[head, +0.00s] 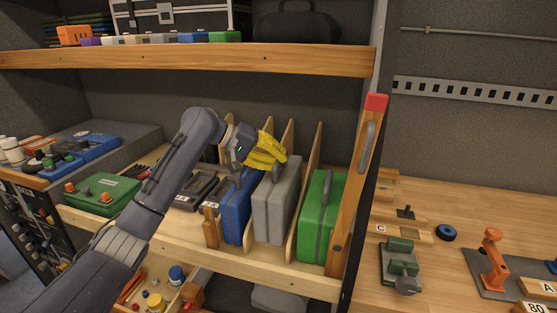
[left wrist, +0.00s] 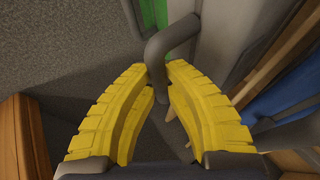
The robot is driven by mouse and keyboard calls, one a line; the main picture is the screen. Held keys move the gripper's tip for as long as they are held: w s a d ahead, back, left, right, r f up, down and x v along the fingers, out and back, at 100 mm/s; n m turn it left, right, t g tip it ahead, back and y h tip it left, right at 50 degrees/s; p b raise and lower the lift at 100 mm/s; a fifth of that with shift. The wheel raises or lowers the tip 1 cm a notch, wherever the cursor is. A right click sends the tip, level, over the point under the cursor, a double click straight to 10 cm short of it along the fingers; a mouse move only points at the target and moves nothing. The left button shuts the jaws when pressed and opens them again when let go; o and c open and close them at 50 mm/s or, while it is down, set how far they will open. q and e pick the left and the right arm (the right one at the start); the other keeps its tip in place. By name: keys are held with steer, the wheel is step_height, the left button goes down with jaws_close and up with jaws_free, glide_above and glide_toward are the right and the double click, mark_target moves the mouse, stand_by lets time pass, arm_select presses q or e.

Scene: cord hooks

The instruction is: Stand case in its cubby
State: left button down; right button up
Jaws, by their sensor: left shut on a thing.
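A grey case (head: 275,212) stands about upright among the wooden dividers (head: 305,185) on the middle shelf, between a blue case (head: 236,208) and a green case (head: 320,215). My left gripper (head: 268,155), with yellow fingers, is at the top of the grey case. In the left wrist view, the fingers (left wrist: 163,105) close around a dark grey handle (left wrist: 168,42) beside a grey case side (left wrist: 232,30). I cannot tell whether the base of the grey case touches the shelf. My right gripper is not in view.
A slanted wooden post with a red top (head: 376,102) stands right of the green case. An upper shelf (head: 200,57) runs above my arm. A green box (head: 103,194) lies at the left. A workbench (head: 440,270) with tools is at the right.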

arm_select(q)
steer(key=shift+f, duration=0.45)
steer(key=c, duration=1.5)
jaws_free()
steer(key=shift+f, duration=0.1)
steer(key=shift+r, duration=0.25)
steer(key=v, duration=1.2)
steer(key=shift+r, duration=0.3)
